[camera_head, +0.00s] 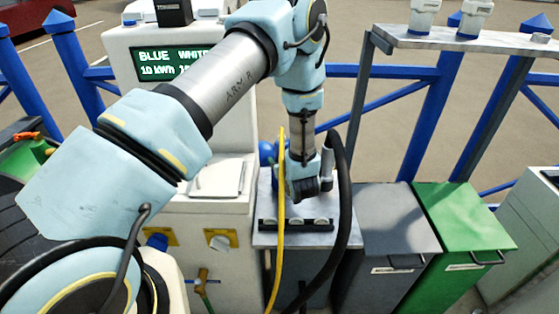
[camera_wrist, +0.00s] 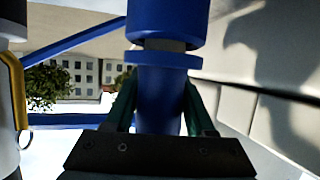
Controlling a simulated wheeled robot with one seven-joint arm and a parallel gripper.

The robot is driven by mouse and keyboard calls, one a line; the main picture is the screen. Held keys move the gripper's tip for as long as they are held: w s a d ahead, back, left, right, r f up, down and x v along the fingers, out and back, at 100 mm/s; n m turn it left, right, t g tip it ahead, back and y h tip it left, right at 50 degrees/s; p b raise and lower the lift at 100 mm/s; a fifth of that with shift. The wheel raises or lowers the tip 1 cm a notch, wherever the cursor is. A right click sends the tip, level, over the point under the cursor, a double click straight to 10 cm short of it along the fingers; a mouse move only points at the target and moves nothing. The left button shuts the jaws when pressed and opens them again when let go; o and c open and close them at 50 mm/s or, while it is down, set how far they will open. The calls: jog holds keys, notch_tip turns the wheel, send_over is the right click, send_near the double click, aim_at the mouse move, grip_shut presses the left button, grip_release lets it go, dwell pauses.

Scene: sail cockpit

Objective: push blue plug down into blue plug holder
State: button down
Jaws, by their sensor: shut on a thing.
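The blue plug fills the upper middle of the wrist view (camera_wrist: 163,25), upright, with a collar and a narrower lower part. My gripper (camera_wrist: 160,105) is shut on that lower part, with one dark green finger on each side. The plug's top is cut off by the frame edge. In the head view my wrist hangs over a grey stand (camera_head: 262,242). A rounded blue part (camera_head: 267,152) shows just left of it, and my arm hides the fingertips. A blue round fitting (camera_head: 157,242) sits on a yellow plate on the white charger. I cannot make out the blue plug holder for certain.
A yellow cable (camera_head: 281,200) and a thick black cable (camera_head: 347,190) hang near my wrist. A dark grey bin (camera_head: 385,215) and a green bin (camera_head: 462,213) stand to the right. Blue railings (camera_head: 440,95) run behind. A shelf (camera_head: 455,38) is at upper right.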

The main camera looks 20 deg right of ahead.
jog(key=shift+f+b, duration=0.5)
jog(key=shift+f, duration=0.1)
jog(key=c, duration=0.5)
grip_release()
jog(key=shift+s, duration=0.1)
jog(key=shift+p+v, duration=1.6)
jog(key=shift+v, duration=3.8)
